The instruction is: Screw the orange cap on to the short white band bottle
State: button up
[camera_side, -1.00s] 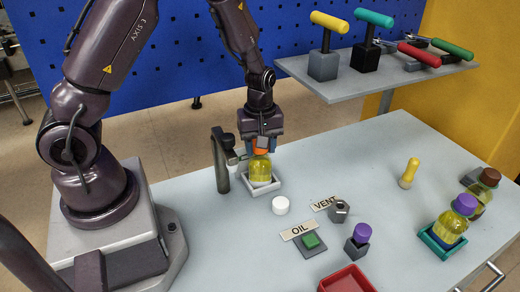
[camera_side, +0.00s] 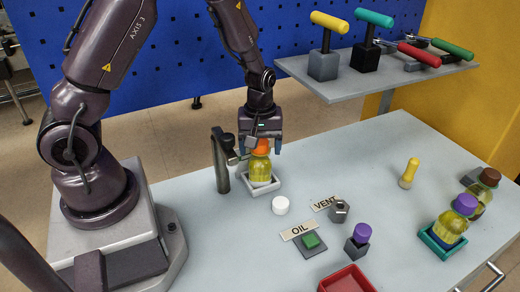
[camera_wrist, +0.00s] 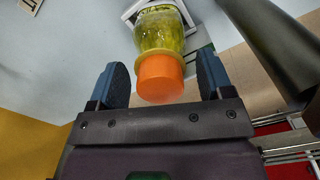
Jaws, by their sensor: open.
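The short bottle (camera_side: 260,169) holds yellow liquid and stands upright in a light grey square holder (camera_side: 275,186). The orange cap (camera_side: 261,147) sits on top of its neck; whether it is screwed tight cannot be told. In the wrist view the orange cap (camera_wrist: 160,77) shows on the bottle (camera_wrist: 158,30), with a yellowish ring at the neck. My gripper (camera_side: 260,143) is open just above the bottle. In the wrist view its two fingers (camera_wrist: 161,83) stand on either side of the cap, with gaps between. The bottle's white band is not clear.
A dark post with a side arm (camera_side: 221,160) stands close left of the bottle. A white cap (camera_side: 280,205), OIL and VENT plates, a purple-capped block (camera_side: 358,241) and a red tray (camera_side: 347,279) lie in front. Other capped bottles (camera_side: 454,220) stand at right. A tool shelf (camera_side: 375,68) hangs behind.

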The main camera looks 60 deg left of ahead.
jog(key=shift+r, duration=0.1)
notch_tip(320, 180, up, 13)
dwell(0.4)
dwell(0.4)
jog(key=s+d+r+m+t, duration=0.2)
jog(key=s+d+r+m, duration=0.2)
jog(key=s+r+m, duration=0.1)
jog(key=s+d+r+m+t, duration=0.3)
jog(key=s+r+m, duration=0.3)
jog(key=s+m, duration=0.2)
jog(key=shift+s+d+r+t, duration=0.3)
jog(key=shift+s+d, duration=0.2)
jog(key=shift+s, duration=0.2)
